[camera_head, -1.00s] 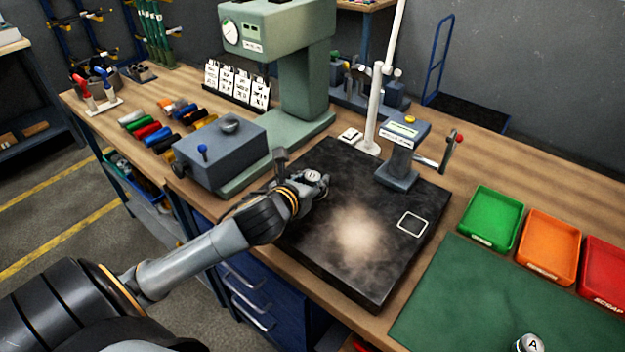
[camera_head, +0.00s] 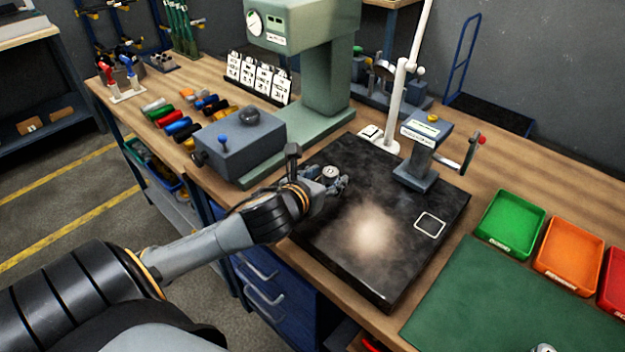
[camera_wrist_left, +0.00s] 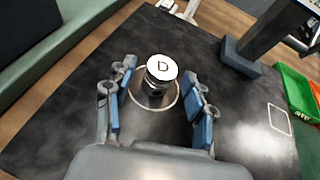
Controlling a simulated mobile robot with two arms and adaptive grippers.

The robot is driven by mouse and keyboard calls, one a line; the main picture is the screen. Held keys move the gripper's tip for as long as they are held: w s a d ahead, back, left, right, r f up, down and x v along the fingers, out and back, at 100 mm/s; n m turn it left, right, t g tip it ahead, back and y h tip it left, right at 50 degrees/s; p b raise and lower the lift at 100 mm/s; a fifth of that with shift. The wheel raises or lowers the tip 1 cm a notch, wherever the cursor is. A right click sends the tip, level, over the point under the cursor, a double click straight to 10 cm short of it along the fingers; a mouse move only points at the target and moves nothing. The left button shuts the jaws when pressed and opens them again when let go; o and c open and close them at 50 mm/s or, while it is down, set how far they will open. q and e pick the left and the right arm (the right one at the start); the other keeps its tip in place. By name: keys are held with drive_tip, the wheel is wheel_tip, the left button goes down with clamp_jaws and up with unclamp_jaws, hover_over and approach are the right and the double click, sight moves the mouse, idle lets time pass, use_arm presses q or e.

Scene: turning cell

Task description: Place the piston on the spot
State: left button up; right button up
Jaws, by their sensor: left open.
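A metal piston with a "D" on its white top (camera_wrist_left: 161,68) stands upright on the black plate (camera_wrist_left: 62,128), inside a thin pale circle (camera_wrist_left: 177,97). In the head view its round top (camera_head: 330,172) shows near the plate's left edge. My left gripper (camera_wrist_left: 157,92) is open, with its blue-padded fingers on either side of the piston and visible gaps between. In the head view the left gripper (camera_head: 338,181) is low over the plate. A white square outline (camera_head: 430,224) on the plate's right side is empty.
A grey stand with a lever (camera_head: 415,165) and a white post (camera_head: 395,115) are at the plate's back. A green press (camera_head: 325,75) and grey box (camera_head: 240,145) are left. Green (camera_head: 510,222) and orange (camera_head: 568,254) trays and a green mat (camera_head: 500,300) lie right.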

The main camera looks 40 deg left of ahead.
sight(327, 177)
use_arm(q)
drive_tip(key=v, duration=0.4)
drive_tip(key=shift+s+r, duration=0.15)
drive_tip(key=shift+s, duration=0.15)
drive_tip(key=p+v, duration=0.3)
drive_tip(key=p, duration=0.1)
drive_tip(key=shift+s+r, duration=0.2)
drive_tip(key=shift+r, duration=0.1)
drive_tip(key=shift+s+d+p, duration=0.2)
drive_tip(key=shift+s+p, duration=0.45)
drive_tip(key=shift+p, duration=0.2)
